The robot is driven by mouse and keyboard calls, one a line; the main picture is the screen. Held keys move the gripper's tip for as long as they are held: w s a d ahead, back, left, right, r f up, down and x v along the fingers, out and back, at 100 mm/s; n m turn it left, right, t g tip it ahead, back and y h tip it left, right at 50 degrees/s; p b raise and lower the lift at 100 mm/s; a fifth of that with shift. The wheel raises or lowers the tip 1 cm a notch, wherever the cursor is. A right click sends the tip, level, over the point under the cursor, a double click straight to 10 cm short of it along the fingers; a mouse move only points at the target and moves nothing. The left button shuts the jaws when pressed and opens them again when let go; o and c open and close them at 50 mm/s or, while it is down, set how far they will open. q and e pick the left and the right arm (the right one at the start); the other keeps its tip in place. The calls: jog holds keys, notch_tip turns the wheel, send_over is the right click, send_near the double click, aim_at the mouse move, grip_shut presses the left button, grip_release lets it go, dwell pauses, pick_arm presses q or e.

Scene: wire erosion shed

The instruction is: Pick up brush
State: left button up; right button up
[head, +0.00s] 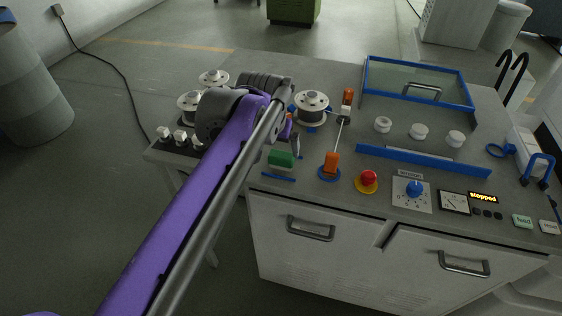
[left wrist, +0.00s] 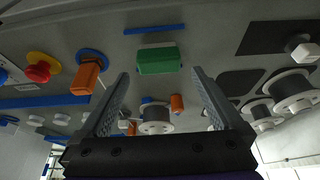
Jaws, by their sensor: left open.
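A green block (head: 282,159), possibly the brush, lies near the front edge of the machine top, by a blue strip. I see no bristles on it. In the left wrist view the green block (left wrist: 160,60) shows beyond and between the fingertips, with a visible gap on either side. My left gripper (head: 293,140) is largely hidden behind my purple arm in the head view, just behind the block. In the left wrist view my left gripper (left wrist: 160,85) is open, with nothing between its fingers. My right gripper is not in view.
An orange-handled lever (head: 331,164) and a red button (head: 368,178) stand right of the block. A wire spool (head: 312,106) is behind. Small white-topped pieces (head: 181,137) stand at the left. A blue-framed glass cover (head: 418,84) is at the back.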

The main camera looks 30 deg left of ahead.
aim_at(281, 156)
pick_arm(q)
jog(key=x, duration=0.4)
jog(key=b+x, duration=0.1)
jog(key=x, duration=0.2)
jog(key=shift+w+f, duration=0.3)
jog(key=shift+w, duration=0.1)
jog(key=shift+c, duration=0.2)
jog(key=c, duration=1.2)
notch_tip(281, 156, up, 10)
jog(key=shift+r+p, duration=0.1)
jog(key=shift+p, duration=0.65)
jog(key=o, duration=0.9)
jog(key=c, duration=0.6)
jog(key=shift+w, duration=0.1)
